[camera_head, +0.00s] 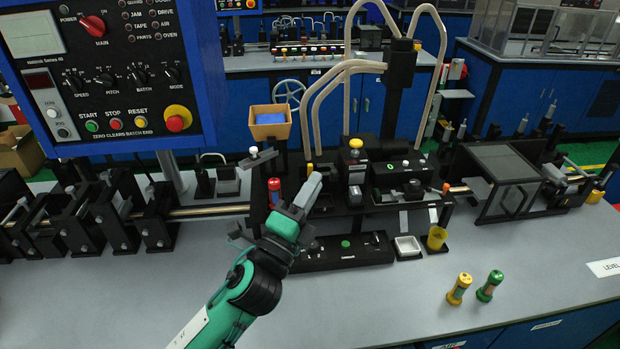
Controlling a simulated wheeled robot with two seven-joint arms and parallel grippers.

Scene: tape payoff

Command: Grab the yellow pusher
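A yellow pusher (459,288), a small handled piece with darker bands, stands upright on the grey bench near its front edge, right of centre. A similar green pusher (490,285) stands just to its right. My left gripper (308,191) is in the middle of the view, in front of the black machine and well to the left of the yellow pusher. It is apart from both pushers. Its fingers are seen from behind and overlap, so I cannot tell whether they are open. My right gripper is not in view.
A control panel (100,75) fills the upper left. The black machine (350,175) with pale hoses stands behind my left gripper. The bench front between my arm and the pushers is clear.

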